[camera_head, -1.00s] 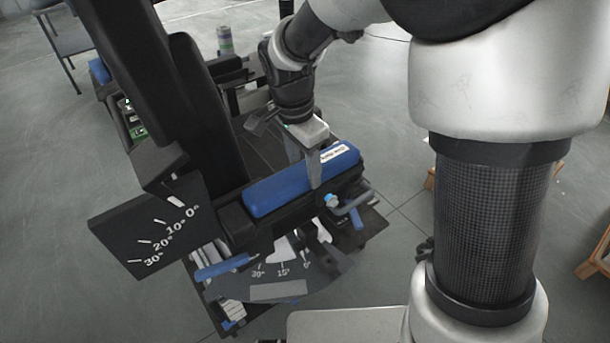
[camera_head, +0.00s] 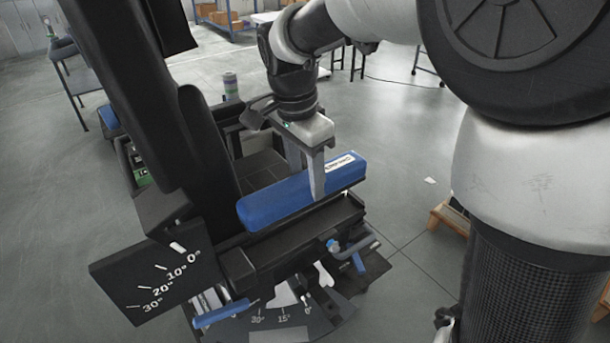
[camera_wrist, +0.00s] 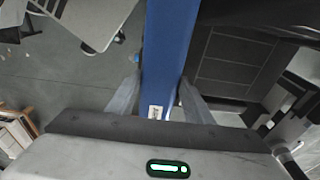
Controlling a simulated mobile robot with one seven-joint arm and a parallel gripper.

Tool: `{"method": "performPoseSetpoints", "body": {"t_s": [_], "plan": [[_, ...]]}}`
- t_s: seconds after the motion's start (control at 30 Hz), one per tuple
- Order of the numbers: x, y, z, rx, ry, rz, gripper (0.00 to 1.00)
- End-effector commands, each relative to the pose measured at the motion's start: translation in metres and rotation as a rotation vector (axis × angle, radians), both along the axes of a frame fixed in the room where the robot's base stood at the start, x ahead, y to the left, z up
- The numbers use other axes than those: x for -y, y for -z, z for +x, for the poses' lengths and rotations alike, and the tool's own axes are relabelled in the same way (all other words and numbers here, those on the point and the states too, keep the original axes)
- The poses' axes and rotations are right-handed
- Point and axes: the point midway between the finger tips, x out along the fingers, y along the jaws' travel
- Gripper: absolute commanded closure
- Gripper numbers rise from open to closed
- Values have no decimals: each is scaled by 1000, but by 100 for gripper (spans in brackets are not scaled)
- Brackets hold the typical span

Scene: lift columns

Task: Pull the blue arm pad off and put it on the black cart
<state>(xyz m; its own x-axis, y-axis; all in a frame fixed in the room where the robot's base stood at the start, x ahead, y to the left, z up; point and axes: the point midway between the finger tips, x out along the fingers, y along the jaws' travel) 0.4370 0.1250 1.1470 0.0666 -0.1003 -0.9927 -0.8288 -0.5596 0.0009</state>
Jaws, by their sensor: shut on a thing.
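The blue arm pad (camera_head: 278,203) is a long blue bar with a white label near its right end. My gripper (camera_head: 308,178) is shut on it from above, with one finger on each side. In the head view the pad is above the black armrest base (camera_head: 310,228), with bare black surface showing below it. In the wrist view the pad (camera_wrist: 170,50) runs up the middle between my fingers (camera_wrist: 155,95), its label near them. I cannot make out the black cart with certainty.
The chair's black backrest (camera_head: 180,90) stands left of the pad. An angle-scale plate (camera_head: 160,285) is at the lower left. A blue lever (camera_head: 357,258) sits at the base's right. A wooden stand (camera_head: 452,218) is on the right. Open grey floor (camera_head: 400,130) lies behind.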

Motion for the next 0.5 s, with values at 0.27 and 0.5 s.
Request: {"method": "performPoseSetpoints", "body": {"t_s": [0.27, 0.5], "plan": [[0, -7, 1, 2, 0, 0, 80], [0, -10, 1, 3, 0, 1, 80]]}}
